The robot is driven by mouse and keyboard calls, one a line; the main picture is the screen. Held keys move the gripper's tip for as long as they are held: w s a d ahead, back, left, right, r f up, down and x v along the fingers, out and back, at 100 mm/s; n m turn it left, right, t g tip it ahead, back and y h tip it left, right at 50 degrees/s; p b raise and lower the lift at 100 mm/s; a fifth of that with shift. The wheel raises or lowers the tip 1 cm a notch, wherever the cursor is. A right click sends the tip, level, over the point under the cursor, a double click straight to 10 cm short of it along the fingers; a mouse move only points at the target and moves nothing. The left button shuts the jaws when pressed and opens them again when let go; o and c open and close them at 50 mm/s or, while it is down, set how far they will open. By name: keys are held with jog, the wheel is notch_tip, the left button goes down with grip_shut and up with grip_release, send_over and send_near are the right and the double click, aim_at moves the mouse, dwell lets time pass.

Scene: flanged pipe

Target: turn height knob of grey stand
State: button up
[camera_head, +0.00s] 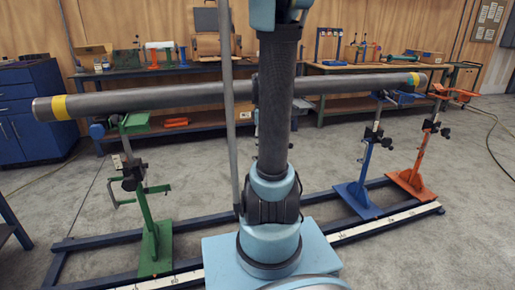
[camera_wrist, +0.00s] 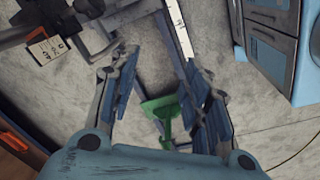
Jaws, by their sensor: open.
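My gripper (camera_wrist: 160,62) shows in the wrist view with its two blue-padded fingers apart and nothing between them. It points down toward the floor. A dark grey stand part (camera_wrist: 95,25) with a pale numbered label (camera_wrist: 47,46) is at the upper left there, beyond the left finger. I cannot clearly make out its height knob. In the head view I cannot pick out a grey stand for sure; my arm covers the middle, and the gripper is out of frame above. A long grey pipe (camera_head: 160,98) with yellow bands runs across behind my arm.
A green stand (camera_head: 148,205) is at the left; it also shows below the fingers in the wrist view (camera_wrist: 160,107). A blue stand (camera_head: 366,165) and an orange stand (camera_head: 422,150) are at the right. A dark floor frame (camera_head: 100,241) carries a white scale (camera_head: 385,222).

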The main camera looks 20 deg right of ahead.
jog(key=s+a+r+m, duration=0.1)
jog(key=s+a+m, duration=0.2)
jog(key=s, duration=0.4)
jog(key=shift+a+r+m+t, duration=0.25)
jog(key=shift+a+m+t, duration=0.05)
jog(key=shift+a, duration=0.4)
jog(key=shift+s, duration=0.1)
